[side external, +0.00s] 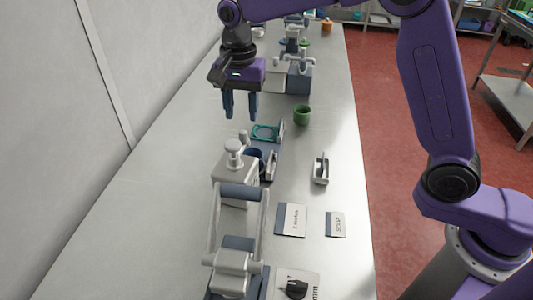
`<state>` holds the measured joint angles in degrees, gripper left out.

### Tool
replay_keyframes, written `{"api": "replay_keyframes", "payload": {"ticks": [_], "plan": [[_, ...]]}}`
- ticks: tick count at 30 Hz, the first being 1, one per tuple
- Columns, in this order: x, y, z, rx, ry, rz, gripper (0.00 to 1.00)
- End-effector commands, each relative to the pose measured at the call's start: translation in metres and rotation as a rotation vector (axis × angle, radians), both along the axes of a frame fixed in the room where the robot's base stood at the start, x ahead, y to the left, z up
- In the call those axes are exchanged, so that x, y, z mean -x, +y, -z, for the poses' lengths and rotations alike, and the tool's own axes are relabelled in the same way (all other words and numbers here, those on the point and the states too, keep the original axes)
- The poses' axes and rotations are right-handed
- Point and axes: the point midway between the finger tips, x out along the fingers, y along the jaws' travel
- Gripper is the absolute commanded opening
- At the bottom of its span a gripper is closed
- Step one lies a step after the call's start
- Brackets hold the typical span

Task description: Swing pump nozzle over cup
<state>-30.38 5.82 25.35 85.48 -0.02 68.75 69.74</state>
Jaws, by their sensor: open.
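A pale pump dispenser (233,177) with a round knob on top stands left of centre on the bench. Its nozzle is too small to tell apart clearly, so its direction is uncertain. A dark blue cup (255,155) stands close at the dispenser's right, partly hidden by it. A green cup (303,115) stands apart, further back to the right. My gripper (240,115) points down with its two dark fingers apart and nothing between them. It appears above the bench, further back than the dispenser, and is not touching it.
A teal ring-shaped holder (264,132) is just behind the blue cup. A lever-handled device (236,225) stands in front of the dispenser. The bench's left strip is clear beside the wall.

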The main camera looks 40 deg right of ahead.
Motion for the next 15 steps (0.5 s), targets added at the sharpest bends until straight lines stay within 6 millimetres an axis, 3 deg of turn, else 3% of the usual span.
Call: {"api": "replay_keyframes", "payload": {"ticks": [15], "plan": [[-0.001,0.0,-0.039,-0.001,-0.003,0.0,0.44]]}}
